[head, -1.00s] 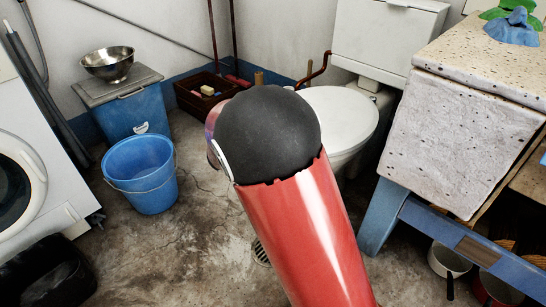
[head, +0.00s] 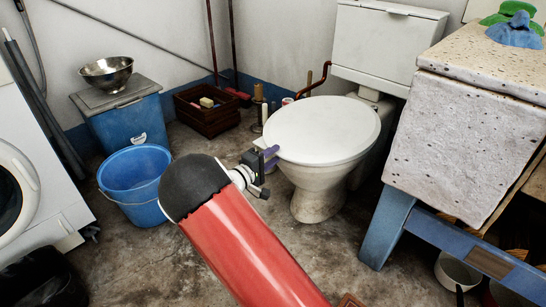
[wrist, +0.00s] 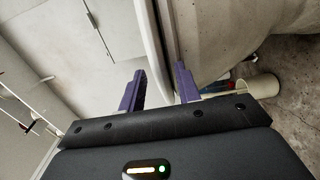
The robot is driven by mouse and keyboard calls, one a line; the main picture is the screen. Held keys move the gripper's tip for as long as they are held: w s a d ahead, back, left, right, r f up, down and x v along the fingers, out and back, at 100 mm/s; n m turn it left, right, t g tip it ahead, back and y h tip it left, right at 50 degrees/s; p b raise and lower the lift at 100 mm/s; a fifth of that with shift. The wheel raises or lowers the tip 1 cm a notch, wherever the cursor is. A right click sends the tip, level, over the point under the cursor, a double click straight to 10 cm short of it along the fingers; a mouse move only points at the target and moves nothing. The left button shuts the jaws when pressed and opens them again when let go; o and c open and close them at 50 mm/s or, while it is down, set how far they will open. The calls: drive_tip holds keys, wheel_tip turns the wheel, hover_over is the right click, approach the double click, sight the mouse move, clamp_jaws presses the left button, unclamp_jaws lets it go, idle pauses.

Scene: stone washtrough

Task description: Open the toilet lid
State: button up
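The toilet lid (head: 325,128) is a white oval lying flat, closed over the pale toilet bowl (head: 318,188). The white cistern (head: 388,42) stands behind it. In the head view my gripper (head: 271,155) is at the lid's left rim, with purple fingers. In the wrist view my gripper (wrist: 160,74) has its two purple fingers apart, and the lid's white edge (wrist: 153,30) lines up with the gap between them. The bowl side (wrist: 222,38) is to the right of the fingers. I cannot tell whether a finger touches the lid.
A stone washtrough (head: 455,140) on a blue frame stands close to the toilet's right. A blue bucket (head: 135,180), a blue bin (head: 122,118) with a metal bowl, and a dark crate (head: 207,115) stand left. Floor in front of the toilet is mostly clear.

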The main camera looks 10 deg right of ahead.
drive_tip(key=shift+w+d, duration=0.15)
drive_tip(key=shift+d, duration=0.1)
clamp_jaws()
drive_tip(key=shift+r, duration=0.15)
